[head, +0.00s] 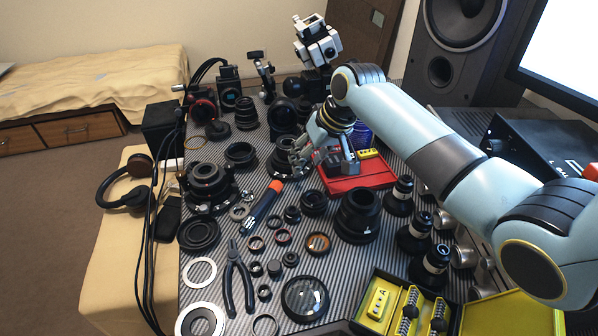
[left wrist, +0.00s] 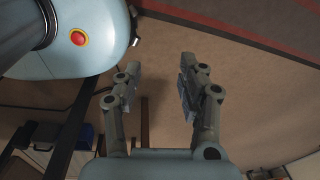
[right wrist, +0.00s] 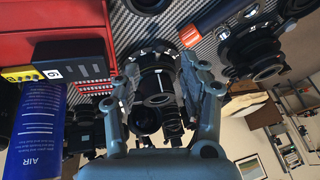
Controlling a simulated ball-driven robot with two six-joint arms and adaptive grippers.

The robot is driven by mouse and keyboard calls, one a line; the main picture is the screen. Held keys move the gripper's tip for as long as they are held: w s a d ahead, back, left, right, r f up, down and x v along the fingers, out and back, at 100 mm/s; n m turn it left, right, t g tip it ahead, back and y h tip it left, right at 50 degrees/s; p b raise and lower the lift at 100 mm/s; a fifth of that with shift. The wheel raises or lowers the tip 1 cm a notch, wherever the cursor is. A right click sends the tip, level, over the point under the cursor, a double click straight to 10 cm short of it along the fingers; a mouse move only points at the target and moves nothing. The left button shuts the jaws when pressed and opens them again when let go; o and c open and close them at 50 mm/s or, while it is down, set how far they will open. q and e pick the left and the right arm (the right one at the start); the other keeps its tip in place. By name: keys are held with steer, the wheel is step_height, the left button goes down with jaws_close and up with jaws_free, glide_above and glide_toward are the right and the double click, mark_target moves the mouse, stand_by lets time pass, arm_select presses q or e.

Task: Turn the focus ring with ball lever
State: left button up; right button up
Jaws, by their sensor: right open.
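A dark lens assembly (head: 281,158) stands on the striped mat just left of my right gripper (head: 318,160) in the head view. In the right wrist view, a ringed lens body (right wrist: 157,77) shows between the two fingers of the right gripper (right wrist: 155,85). The right gripper is open, with no clear grip on it; I cannot tell whether a finger touches it. I cannot make out a ball lever for certain. My left gripper (left wrist: 162,85) is open and empty over brown floor in the left wrist view, and is outside the head view.
A red tray (head: 358,182) lies beside the right gripper, with a blue can (head: 361,137) behind it. Several lenses, rings, pliers (head: 238,280) and an orange-tipped tool (head: 264,205) crowd the striped mat. A camera rig (head: 318,45) stands behind. A yellow box (head: 382,305) is at the front right.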

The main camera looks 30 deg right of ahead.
mark_target(297, 176)
steer(key=b+x, duration=0.1)
steer(key=x, duration=0.5)
steer(key=shift+w, duration=0.1)
steer(key=shift+w+f, duration=0.15)
steer(key=shift+f, duration=0.25)
arm_select(q)
steer(key=shift+w+d+f, duration=0.4)
steer(key=shift+w+f, duration=0.4)
steer(key=shift+s, duration=0.1)
arm_select(e)
steer(key=shift+c, duration=0.2)
steer(key=shift+c, duration=1.2)
jaws_close()
arm_select(q)
steer(key=shift+s+a, duration=0.1)
steer(key=shift+s, duration=0.1)
arm_select(e)
steer(key=shift+a, duration=0.1)
